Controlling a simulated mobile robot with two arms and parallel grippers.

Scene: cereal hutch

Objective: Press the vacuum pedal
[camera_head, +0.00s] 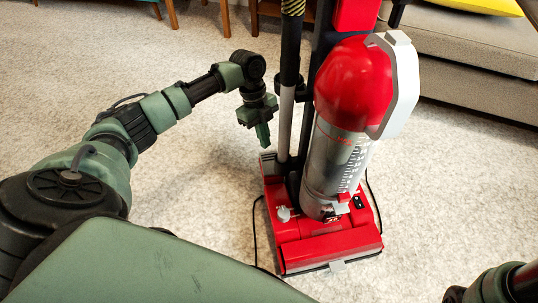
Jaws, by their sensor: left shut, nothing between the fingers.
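The upright vacuum (352,85) stands on the carpet, right of centre, with a red floor head (322,248) and a clear and red canister. A grey part (268,163) shows at the back left corner of the head, and a small whitish knob (284,213) sits on its left side. I cannot tell for sure which of these is the pedal. My left gripper (263,142) is shut and empty, pointing down just above the grey part. I cannot tell whether its tips touch it. My right gripper is not in view.
Pale carpet (190,205) lies open left of the vacuum. A black cord (256,235) runs beside the floor head. A beige sofa (460,45) stands at the upper right, and wooden furniture legs (225,18) show at the top.

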